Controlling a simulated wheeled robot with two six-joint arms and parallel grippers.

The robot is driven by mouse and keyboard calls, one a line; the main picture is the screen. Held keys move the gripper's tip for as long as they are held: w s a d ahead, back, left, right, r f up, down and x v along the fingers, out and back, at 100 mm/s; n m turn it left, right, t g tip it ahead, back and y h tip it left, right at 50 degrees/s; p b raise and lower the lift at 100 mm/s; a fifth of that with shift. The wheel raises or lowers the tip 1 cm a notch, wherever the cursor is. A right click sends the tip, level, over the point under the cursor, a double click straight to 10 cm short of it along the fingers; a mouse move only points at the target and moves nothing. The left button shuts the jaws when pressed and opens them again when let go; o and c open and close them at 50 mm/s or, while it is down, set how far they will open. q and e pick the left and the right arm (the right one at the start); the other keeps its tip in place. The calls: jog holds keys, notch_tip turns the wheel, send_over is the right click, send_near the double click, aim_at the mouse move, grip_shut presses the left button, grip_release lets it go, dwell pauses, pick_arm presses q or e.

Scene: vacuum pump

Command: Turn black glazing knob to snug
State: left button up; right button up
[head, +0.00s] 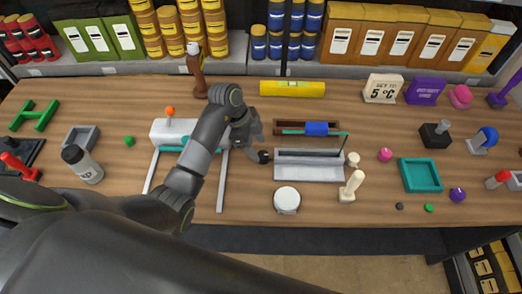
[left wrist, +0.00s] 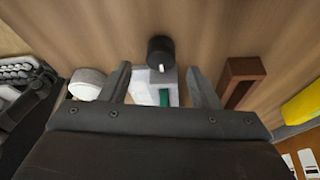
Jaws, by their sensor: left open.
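The black glazing knob (head: 263,156) sits at the left end of a grey trough-like fixture (head: 310,173) on the bench. In the left wrist view the black knob (left wrist: 161,53) shows a white mark on its face, with a pale grey block (left wrist: 145,86) behind it. My left gripper (head: 250,132) is just above and left of the knob in the head view. In the left wrist view its fingers (left wrist: 160,76) are apart, the knob lying between and beyond their tips, apparently untouched. My right gripper is out of view.
A white device with an orange knob (head: 172,133) stands left, partly behind my arm.

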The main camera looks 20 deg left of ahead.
aim_at(262, 154)
pick_arm(q)
jog(key=shift+x, duration=2)
jog(key=shift+a, duration=0.1)
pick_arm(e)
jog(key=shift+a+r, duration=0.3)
pick_arm(q)
jog(key=shift+c, duration=0.3)
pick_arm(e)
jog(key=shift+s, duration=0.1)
pick_arm(q)
jog(key=c, duration=0.9)
jog(key=shift+w, duration=0.1)
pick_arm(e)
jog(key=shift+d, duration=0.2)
